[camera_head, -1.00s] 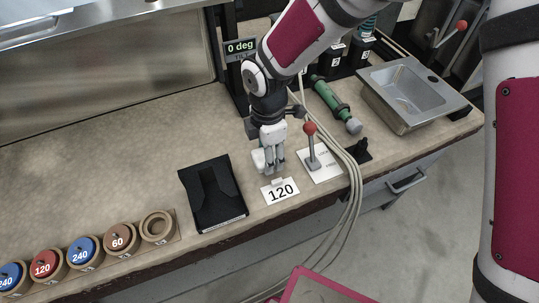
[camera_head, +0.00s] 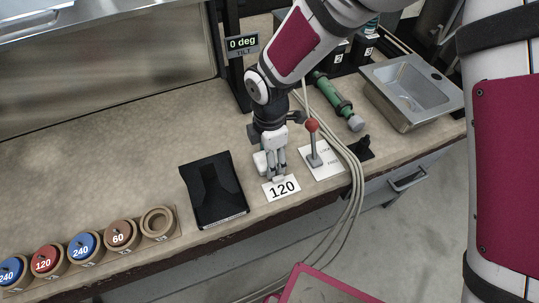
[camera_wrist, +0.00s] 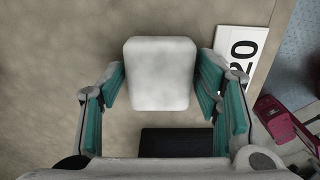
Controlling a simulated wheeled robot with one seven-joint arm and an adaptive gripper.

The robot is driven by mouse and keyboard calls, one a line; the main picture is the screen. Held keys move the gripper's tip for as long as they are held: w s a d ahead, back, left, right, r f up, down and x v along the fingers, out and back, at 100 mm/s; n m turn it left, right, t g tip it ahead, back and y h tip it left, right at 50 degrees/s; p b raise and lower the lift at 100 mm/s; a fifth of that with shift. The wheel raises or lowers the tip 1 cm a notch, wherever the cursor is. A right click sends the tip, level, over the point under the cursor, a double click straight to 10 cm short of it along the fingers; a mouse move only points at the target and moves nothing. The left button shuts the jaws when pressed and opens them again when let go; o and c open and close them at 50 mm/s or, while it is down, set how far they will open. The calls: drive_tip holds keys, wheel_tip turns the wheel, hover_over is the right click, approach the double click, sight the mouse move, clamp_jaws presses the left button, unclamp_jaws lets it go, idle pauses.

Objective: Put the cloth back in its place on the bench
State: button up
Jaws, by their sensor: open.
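My gripper (camera_head: 271,172) points down over the bench, just behind the white "120" card (camera_head: 283,189); its fingers stand apart in the wrist view (camera_wrist: 162,90). A pale, rounded, squarish piece (camera_wrist: 162,73) shows between the fingers there. I cannot tell whether it is the cloth or whether the fingers touch it. A flat black piece (camera_head: 215,192) with a shaped middle and a pale label strip lies left of my gripper near the bench's front edge. I cannot tell whether it is a cloth or a holder. A dark rectangle (camera_wrist: 183,143) shows low in the wrist view.
Several numbered discs (camera_head: 84,246) sit in a wooden rack at front left. A red-knobbed lever (camera_head: 313,140), loose cables (camera_head: 352,190), a green tool (camera_head: 333,95) and a metal sink (camera_head: 412,90) lie to the right. The bench (camera_head: 120,150) behind the black piece is clear.

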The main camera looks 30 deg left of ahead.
wheel_tip(320, 180, up, 12)
drive_tip(key=w+d+r+m+t, duration=0.1)
drive_tip(key=w+d+r+m, duration=0.2)
drive_tip(key=d+r+m, duration=0.65)
drive_tip(key=s+d+r+m+h, duration=0.1)
drive_tip(key=d+r+m, duration=0.1)
drive_tip(key=d, duration=0.5)
drive_tip(key=s+d+r+m, duration=0.2)
drive_tip(key=d+r, duration=0.1)
drive_tip(key=d, duration=0.4)
drive_tip(key=s+d+r+m+t+y, duration=0.1)
drive_tip(key=s+d+m, duration=1.3)
drive_tip(key=shift+s+d+r+t+p, duration=0.2)
drive_tip(key=shift+s+r+t+p, duration=0.1)
drive_tip(key=shift+s+p, duration=0.1)
wheel_tip(320, 180, up, 8)
drive_tip(key=t+p, duration=0.1)
drive_tip(key=p, duration=0.5)
drive_tip(key=shift+t+p, duration=0.3)
drive_tip(key=shift+f, duration=0.1)
